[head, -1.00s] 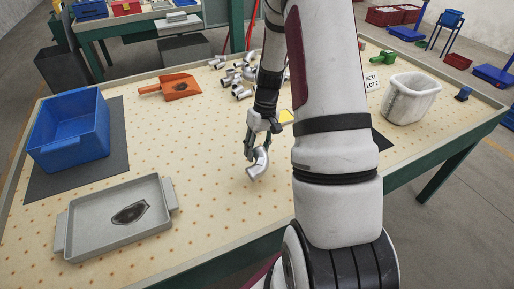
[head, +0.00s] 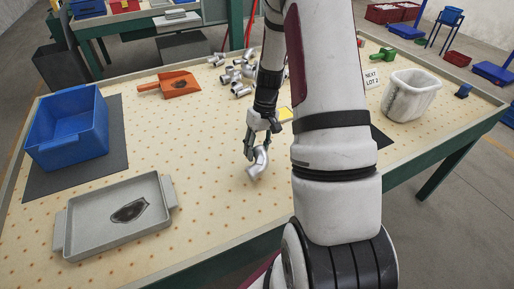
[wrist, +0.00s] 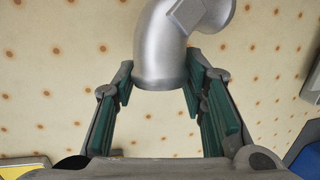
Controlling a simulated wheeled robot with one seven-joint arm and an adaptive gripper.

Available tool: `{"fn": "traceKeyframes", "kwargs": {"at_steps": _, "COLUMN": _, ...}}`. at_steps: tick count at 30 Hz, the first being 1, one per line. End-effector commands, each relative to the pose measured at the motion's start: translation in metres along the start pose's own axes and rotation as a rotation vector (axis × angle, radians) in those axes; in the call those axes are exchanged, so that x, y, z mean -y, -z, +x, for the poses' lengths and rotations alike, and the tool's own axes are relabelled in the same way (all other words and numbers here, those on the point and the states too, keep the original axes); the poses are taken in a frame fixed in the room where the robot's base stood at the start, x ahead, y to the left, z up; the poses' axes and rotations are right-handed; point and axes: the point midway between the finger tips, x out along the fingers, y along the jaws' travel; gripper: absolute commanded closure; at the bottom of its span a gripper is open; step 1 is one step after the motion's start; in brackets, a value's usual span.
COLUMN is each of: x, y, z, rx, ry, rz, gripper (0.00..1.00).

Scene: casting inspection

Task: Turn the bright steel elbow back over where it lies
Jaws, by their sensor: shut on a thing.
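The bright steel elbow (head: 259,163) is at my gripper (head: 262,142) over the middle of the pegboard-like table top. In the wrist view the elbow (wrist: 172,45) shows as a bent silver pipe fitting with a flat pad on its side. Its near rim lies between the green-padded fingers of my gripper (wrist: 160,92), which are shut on it. In the head view the elbow hangs tilted below the fingertips. I cannot tell whether its lower end touches the table.
A grey tray (head: 72,232) and a blue bin (head: 103,140) stand at left. An orange scoop (head: 178,84) lies behind. Several loose silver fittings (head: 238,75) are piled at the back. A white tub (head: 411,97) stands at right.

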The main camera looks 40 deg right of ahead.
Motion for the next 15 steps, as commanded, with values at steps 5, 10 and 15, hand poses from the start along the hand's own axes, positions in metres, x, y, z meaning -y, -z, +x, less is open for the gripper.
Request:
{"fn": "traceKeyframes", "kwargs": {"at_steps": 5, "x": -0.0006, "y": 0.0006, "z": 0.0031, "rx": 0.0, "ry": 0.0, "rz": 0.0, "gripper": 1.0}}
{"fn": "traceKeyframes", "kwargs": {"at_steps": 10, "x": -0.0012, "y": 0.001, "z": 0.0058, "rx": -0.001, "ry": 0.0, "rz": 0.0, "gripper": 1.0}}
{"fn": "traceKeyframes", "kwargs": {"at_steps": 15, "x": -0.0018, "y": 0.0013, "z": 0.0087, "rx": -0.001, "ry": 0.0, "rz": 0.0, "gripper": 1.0}}
